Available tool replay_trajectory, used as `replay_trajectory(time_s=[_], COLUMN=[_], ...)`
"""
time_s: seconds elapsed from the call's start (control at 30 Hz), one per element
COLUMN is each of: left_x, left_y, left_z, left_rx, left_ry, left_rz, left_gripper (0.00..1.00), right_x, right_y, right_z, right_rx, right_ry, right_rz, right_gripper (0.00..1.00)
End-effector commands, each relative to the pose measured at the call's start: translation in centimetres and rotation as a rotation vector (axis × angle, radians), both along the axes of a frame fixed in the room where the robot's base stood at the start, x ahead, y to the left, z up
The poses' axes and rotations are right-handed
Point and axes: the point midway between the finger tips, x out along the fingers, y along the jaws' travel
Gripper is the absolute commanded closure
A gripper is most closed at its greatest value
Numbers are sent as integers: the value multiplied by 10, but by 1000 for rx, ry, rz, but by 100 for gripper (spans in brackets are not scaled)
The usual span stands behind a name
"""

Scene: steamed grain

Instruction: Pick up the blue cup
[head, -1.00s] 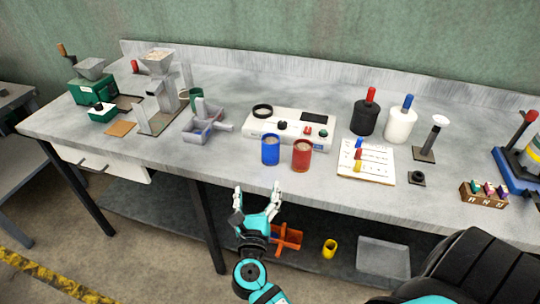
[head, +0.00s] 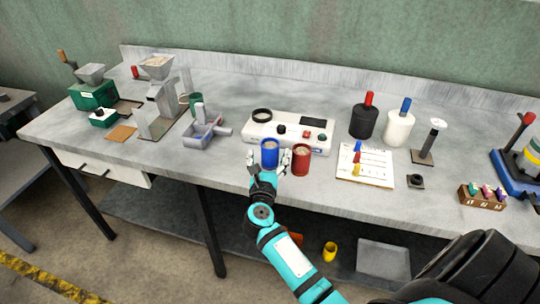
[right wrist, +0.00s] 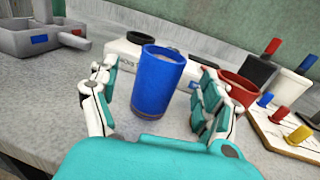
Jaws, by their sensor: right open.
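The blue cup (head: 270,152) stands upright on the grey workbench, just left of the red cup (head: 301,159). It holds something pale inside. My right gripper (head: 269,163) is open, with one finger on each side of the blue cup in the head view. In the right wrist view the blue cup (right wrist: 158,82) stands between the two spread fingers of the gripper (right wrist: 158,108), with gaps beside it. The right finger is between the blue cup and the red cup (right wrist: 238,92). My left gripper is not in view.
A white control panel (head: 290,128) is right behind the cups. A card with coloured pegs (head: 366,165) lies to the right. A grey tray (head: 204,135) and mills stand to the left. Black and white bottles (head: 400,127) stand at the back right.

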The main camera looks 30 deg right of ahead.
Motion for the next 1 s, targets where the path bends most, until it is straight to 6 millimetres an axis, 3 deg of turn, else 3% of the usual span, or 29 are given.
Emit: replay_trajectory(time_s=[0.2, 0.53, 1.0], left_x=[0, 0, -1], left_y=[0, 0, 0], left_z=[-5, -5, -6], left_rx=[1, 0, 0], left_ry=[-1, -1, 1], left_rz=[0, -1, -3], left_gripper=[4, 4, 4], right_x=[25, 30, 29], right_y=[-22, -26, -26], right_z=[0, 0, 0], right_rx=[-3, -1, -1], right_ry=[-2, -1, 0], right_rz=[-1, 0, 0], right_gripper=[20, 21, 83])
